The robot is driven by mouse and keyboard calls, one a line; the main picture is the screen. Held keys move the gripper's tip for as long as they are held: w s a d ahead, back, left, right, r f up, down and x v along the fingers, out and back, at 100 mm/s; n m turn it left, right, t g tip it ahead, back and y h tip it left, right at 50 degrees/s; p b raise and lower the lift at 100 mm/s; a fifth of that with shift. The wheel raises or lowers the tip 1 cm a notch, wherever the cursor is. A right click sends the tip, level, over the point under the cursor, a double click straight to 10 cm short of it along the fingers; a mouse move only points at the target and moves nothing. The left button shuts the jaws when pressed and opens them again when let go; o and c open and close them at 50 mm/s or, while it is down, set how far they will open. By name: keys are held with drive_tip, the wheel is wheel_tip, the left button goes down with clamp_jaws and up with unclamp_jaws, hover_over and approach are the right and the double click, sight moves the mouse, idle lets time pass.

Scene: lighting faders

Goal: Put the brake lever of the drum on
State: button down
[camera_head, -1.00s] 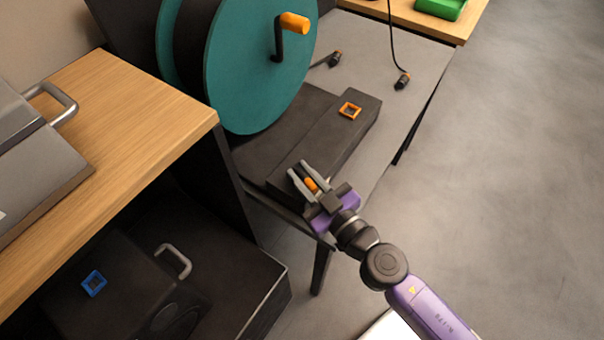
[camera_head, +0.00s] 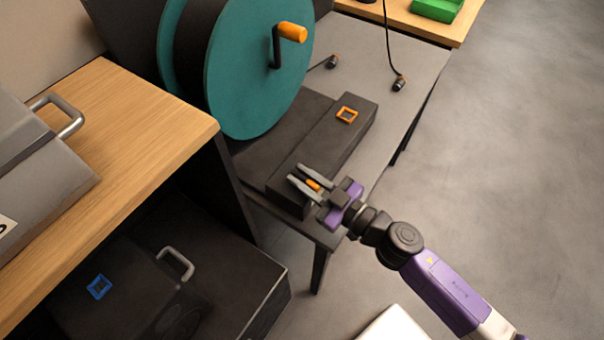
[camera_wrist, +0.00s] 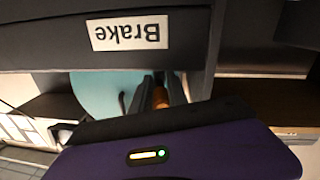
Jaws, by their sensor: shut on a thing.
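The teal cable drum (camera_head: 262,75) with an orange-handled crank (camera_head: 291,32) stands on a dark base on the grey table. The orange-tipped brake lever (camera_head: 313,185) is at the near end of the drum's dark base block (camera_head: 322,145). My gripper (camera_head: 304,182) is shut on the lever, with its fingers on either side of the orange part. The wrist view shows the orange lever (camera_wrist: 160,97) between the dark fingers, below a white label (camera_wrist: 129,33) reading "Brake", upside down. Much of the lever is hidden by my fingers.
An orange square frame (camera_head: 347,115) is on top of the base block. Cable plugs (camera_head: 398,84) lie on the grey table at right. A wooden shelf (camera_head: 130,130) with a grey case is at left. Open floor (camera_head: 510,170) lies to the right.

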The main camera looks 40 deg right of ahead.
drive_tip(key=shift+d+f+n+y+p, duration=0.1)
drive_tip(key=shift+d+n+y+p, duration=0.25)
drive_tip(key=shift+n+y+p, duration=0.5)
drive_tip(key=c, duration=1.4)
unclamp_jaws()
drive_tip(key=shift+w, duration=0.1)
drive_tip(key=shift+o, duration=0.2)
drive_tip(key=shift+a, duration=0.1)
drive_tip(key=shift+g, duration=0.3)
drive_tip(key=b+v, duration=0.1)
drive_tip(key=v, duration=0.7)
drive_tip(key=shift+b, duration=0.3)
